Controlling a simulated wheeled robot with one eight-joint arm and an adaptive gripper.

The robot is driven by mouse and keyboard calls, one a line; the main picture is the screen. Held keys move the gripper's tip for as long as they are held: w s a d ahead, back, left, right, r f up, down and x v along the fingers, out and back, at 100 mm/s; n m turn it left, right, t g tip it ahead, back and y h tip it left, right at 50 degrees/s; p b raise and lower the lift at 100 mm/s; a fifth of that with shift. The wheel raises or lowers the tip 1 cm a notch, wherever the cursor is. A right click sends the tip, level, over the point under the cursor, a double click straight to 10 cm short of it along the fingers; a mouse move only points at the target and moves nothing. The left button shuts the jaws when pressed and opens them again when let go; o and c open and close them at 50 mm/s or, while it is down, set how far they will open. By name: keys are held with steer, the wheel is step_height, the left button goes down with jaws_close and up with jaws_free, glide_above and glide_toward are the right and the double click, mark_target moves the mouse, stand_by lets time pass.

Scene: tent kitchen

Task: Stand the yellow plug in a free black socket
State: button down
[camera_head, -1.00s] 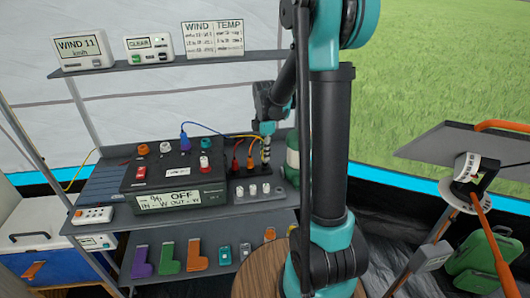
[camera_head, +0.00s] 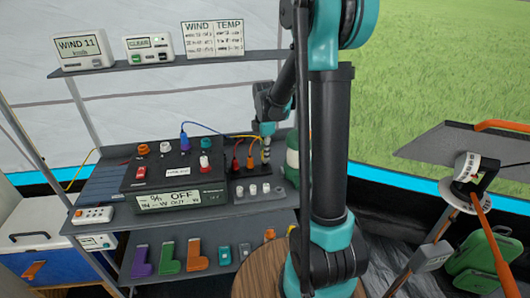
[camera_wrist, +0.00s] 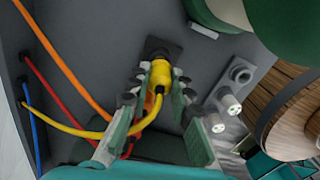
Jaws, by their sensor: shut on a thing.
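The yellow plug (camera_wrist: 159,77) is between the fingers of my gripper (camera_wrist: 157,92), which is shut on it, in the wrist view. Its yellow cable (camera_wrist: 82,131) bends away to the left. The plug's far end is at a square black socket (camera_wrist: 163,47); I cannot tell how deep it sits. In the head view my gripper (camera_head: 266,143) is at the right end of the black socket strip (camera_head: 248,170), and the plug appears upright but small. Red (camera_head: 235,149) and orange (camera_head: 250,147) plugs stand in the strip to its left.
A grey holder with several white pegs (camera_head: 253,190) lies just in front; its pegs also show in the wrist view (camera_wrist: 229,104). A green bottle (camera_head: 292,160) stands close on the right. The dark control box (camera_head: 170,180) is left, and a shelf (camera_head: 170,63) hangs above.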

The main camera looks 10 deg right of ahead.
steer(key=shift+f, duration=1.4)
steer(key=c, duration=1.3)
jaws_free()
step_height(320, 180, up, 11)
steer(key=shift+r, duration=0.35)
steer(key=shift+s+r, duration=0.1)
steer(key=shift+s, duration=0.05)
steer(key=s+d+f+m+t, duration=0.1)
steer(key=s+f+m, duration=0.2)
steer(key=s+m, duration=0.3)
steer(key=s+d+f+m+t, duration=0.1)
steer(key=s+f+m, duration=0.2)
steer(key=s+m, duration=0.4)
steer(key=s+d+f+m+t, duration=0.2)
steer(key=s+f+m, duration=0.2)
steer(key=s+m, duration=0.2)
steer(key=shift+s+m, duration=0.4)
steer(key=shift+s, duration=0.95)
